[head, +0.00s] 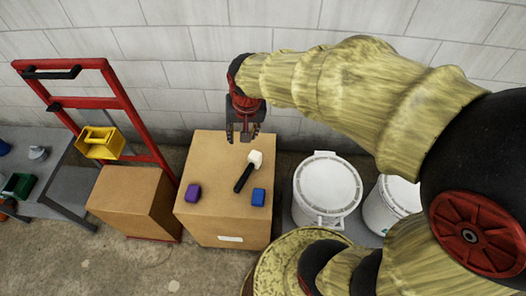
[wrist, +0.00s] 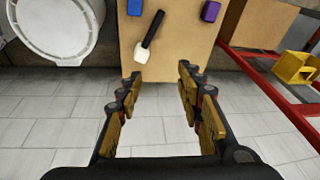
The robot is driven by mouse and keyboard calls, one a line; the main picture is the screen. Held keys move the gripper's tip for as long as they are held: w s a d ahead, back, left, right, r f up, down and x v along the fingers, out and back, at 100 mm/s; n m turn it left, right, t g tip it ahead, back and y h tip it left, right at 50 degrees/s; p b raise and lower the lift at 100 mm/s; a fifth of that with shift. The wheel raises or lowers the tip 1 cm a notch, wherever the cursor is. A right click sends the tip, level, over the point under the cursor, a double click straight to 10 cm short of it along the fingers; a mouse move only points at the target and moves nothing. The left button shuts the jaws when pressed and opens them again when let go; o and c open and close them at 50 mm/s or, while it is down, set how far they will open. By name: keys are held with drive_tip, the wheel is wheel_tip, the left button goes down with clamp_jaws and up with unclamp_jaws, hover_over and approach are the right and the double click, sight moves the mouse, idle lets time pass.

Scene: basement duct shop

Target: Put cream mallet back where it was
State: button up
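The cream mallet lies on top of a cardboard box (head: 222,215). Its cream head (head: 255,158) points toward the back right edge and its black handle (head: 243,180) slants toward the front left. In the wrist view the mallet head (wrist: 142,54) lies near the box edge, beyond my fingertips. My gripper (head: 243,132) is open and empty, held above the back edge of the box, apart from the mallet. In the wrist view its two fingers (wrist: 160,85) are spread wide with nothing between them.
A purple block (head: 193,192) and a blue block (head: 258,196) lie on the same box, either side of the handle. White lidded buckets (head: 327,188) stand to the right. A red hand truck (head: 120,105) with another box (head: 130,198) and a yellow bin (head: 99,142) is at left.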

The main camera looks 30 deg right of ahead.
drive_tip(key=s+a+r+n+t, duration=0.1)
drive_tip(key=s+r+n, duration=0.1)
drive_tip(key=s+r, duration=0.3)
drive_tip(key=s+r+n+t, duration=0.1)
drive_tip(key=s+r+n, duration=0.2)
drive_tip(key=s, duration=0.7)
wheel_tip(320, 180, up, 2)
drive_tip(key=shift+a, duration=0.35)
